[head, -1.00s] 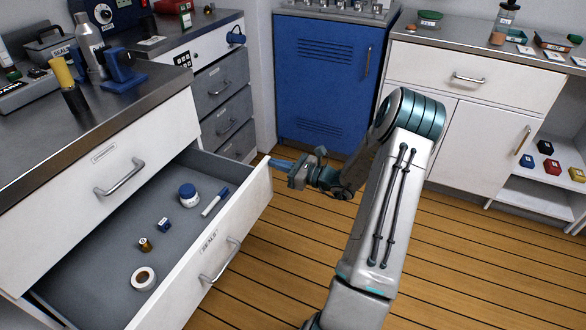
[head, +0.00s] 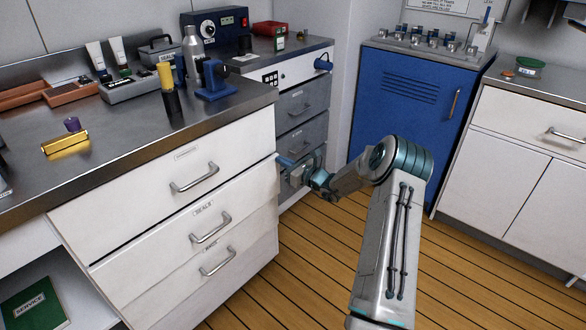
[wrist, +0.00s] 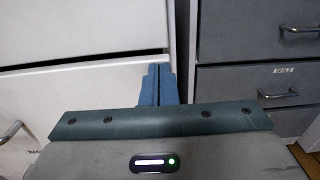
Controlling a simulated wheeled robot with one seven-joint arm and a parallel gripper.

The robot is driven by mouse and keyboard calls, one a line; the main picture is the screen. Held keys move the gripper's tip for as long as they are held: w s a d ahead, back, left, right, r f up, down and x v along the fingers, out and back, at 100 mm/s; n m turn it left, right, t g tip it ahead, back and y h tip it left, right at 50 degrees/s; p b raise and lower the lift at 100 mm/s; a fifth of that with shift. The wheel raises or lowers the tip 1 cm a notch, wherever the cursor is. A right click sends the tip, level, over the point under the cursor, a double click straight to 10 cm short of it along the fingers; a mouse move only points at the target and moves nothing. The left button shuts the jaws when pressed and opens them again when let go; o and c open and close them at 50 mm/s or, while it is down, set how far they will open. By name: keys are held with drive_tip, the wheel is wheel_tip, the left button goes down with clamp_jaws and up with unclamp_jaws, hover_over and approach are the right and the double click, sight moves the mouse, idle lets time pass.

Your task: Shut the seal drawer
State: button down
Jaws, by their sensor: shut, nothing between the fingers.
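The seal drawer (head: 150,250), a white front labelled SEALS with a bar handle (head: 210,228), is the middle drawer of the left cabinet. It looks flush, or nearly so, with the fronts above and below; its inside is hidden. My gripper (head: 284,161) is at the right end of that front, near its top edge. In the wrist view its blue fingers (wrist: 157,84) are together and empty, in front of the white drawer front (wrist: 85,95) near its right edge. I cannot tell whether they touch it.
A white drawer (head: 160,185) is above and another (head: 245,262) below. Grey drawers (head: 300,105) stand close behind my gripper. The counter (head: 110,115) holds bottles, trays and a gold bar. A blue cabinet (head: 405,110) stands at the back. The wooden floor (head: 310,270) is clear.

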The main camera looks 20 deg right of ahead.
drive_tip(key=shift+r+x, duration=0.2)
drive_tip(key=shift+x, duration=0.85)
drive_tip(key=shift+a+r, duration=0.15)
drive_tip(key=shift+s, duration=0.15)
drive_tip(key=p+v, duration=0.2)
drive_tip(key=v, duration=1.2)
drive_tip(key=shift+f, duration=0.35)
